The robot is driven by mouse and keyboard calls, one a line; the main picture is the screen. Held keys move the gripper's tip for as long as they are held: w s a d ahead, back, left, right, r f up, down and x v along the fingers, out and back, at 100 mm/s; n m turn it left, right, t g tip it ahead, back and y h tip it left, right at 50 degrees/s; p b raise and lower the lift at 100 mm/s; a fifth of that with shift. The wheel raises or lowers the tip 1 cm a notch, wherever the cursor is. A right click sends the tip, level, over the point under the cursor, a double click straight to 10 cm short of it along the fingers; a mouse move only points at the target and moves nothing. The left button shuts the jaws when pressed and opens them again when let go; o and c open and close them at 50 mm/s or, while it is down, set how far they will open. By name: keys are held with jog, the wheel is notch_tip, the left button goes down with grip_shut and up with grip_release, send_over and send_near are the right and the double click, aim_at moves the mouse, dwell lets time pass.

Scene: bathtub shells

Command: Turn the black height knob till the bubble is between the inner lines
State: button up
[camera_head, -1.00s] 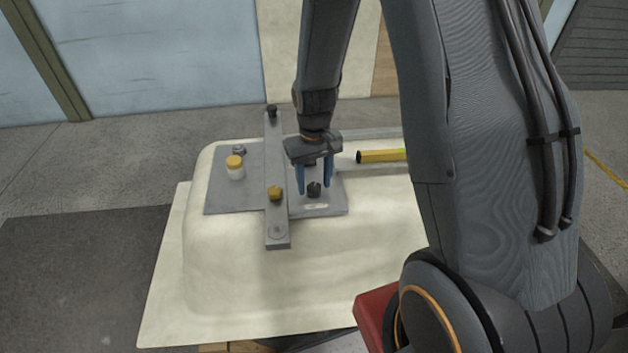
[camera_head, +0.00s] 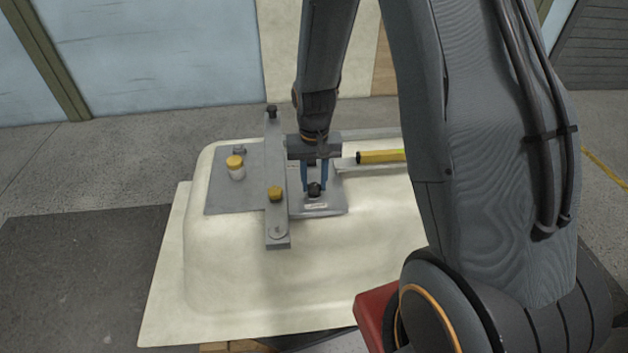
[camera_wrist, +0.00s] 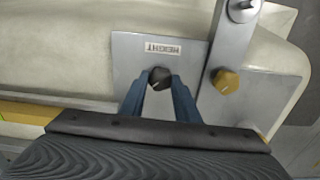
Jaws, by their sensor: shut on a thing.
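The black height knob (camera_head: 314,190) stands on a grey plate (camera_head: 333,208) on top of the upturned cream tub shell. In the wrist view the knob (camera_wrist: 160,77) has a pale index mark, beside a label (camera_wrist: 162,47) reading HEIGHT, upside down. My gripper (camera_head: 315,187) points down with its blue fingers shut on the knob's two sides; the fingers (camera_wrist: 159,84) also show in the wrist view. A yellow bar (camera_head: 380,156) lies to the right, partly hidden by my arm. I cannot make out a bubble or its lines.
A grey crossbar (camera_head: 277,160) with a mustard knob (camera_head: 275,193) runs close left of my gripper. The front of the cream shell (camera_head: 230,270) is clear. A red box (camera_head: 374,318) is at lower right.

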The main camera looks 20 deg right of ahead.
aim_at(314, 186)
jog(key=shift+m, duration=2.2)
jog(key=o, duration=1)
jog(key=shift+o, duration=0.2)
jog(key=shift+r, duration=0.15)
jog(key=shift+r+b, duration=0.7)
jog(key=shift+r, duration=3.1)
